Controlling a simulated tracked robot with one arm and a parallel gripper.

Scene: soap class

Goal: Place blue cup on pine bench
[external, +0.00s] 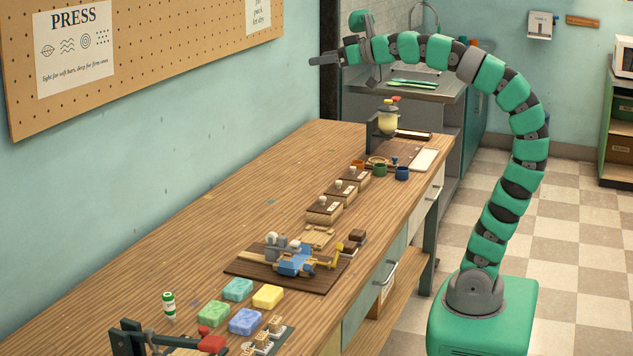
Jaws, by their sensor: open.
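The blue cup (402,173) is small and stands upright near the right edge of the pine bench (200,235), at its far end. It is the rightmost in a row with a green cup (380,170) and an orange cup (358,165). My gripper (318,60) is open and points left, high above the far end of the bench. It is well above and to the left of the blue cup, touching nothing. Its fingers are small in this view, and I see nothing between them.
Wooden stamp blocks (325,207), a blue soap press (295,262) and coloured soap bars (245,320) line the right side. The bench's left-middle is mostly clear.

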